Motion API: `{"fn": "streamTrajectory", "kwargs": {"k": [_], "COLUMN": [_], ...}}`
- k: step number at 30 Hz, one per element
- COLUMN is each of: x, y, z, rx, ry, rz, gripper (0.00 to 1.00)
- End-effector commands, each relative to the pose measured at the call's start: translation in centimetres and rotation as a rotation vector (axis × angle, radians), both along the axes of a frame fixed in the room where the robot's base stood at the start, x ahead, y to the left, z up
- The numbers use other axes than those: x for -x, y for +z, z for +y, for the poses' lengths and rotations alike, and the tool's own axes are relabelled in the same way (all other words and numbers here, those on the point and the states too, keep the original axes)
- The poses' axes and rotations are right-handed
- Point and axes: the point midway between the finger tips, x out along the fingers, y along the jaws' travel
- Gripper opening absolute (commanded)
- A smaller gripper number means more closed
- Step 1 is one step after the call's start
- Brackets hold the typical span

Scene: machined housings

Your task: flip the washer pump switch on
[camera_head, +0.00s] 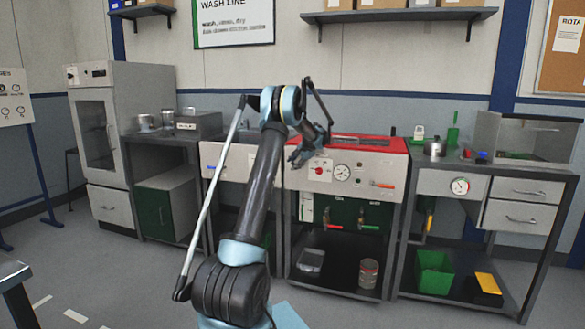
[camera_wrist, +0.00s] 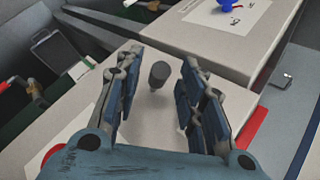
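A dark rounded switch knob (camera_wrist: 159,75) stands out from a pale panel face in the wrist view, and it looks like the pump switch. My gripper (camera_wrist: 160,64) is open, with one finger on each side of the knob and a visible gap to both. In the head view my gripper (camera_head: 298,158) is at the front of the red-topped wash unit (camera_head: 370,146), left of a red knob (camera_head: 319,170) and a round gauge (camera_head: 342,173). The dark knob is hidden there behind my gripper. I cannot tell which way it is set.
A blue handle (camera_wrist: 230,4) sits on a white label of the neighbouring panel. Red and green valve handles (camera_head: 350,226) are below the wash unit's panel. An orange-handled lever (camera_head: 383,184) is to the right. A counter with a second gauge (camera_head: 460,186) stands at right.

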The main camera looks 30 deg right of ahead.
Motion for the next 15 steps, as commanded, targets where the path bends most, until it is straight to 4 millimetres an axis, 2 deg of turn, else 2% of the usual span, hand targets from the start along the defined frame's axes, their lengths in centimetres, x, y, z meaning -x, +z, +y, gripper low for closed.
{"fn": "streamTrajectory", "kwargs": {"k": [9, 15], "x": [4.2, 6.2], "y": [4.3, 6.3], "z": [-1.0, -1.4], "rx": [0.0, 0.0], "ry": [-0.003, -0.003], "rz": [0.0, 0.001], "gripper": [0.36, 0.36]}}
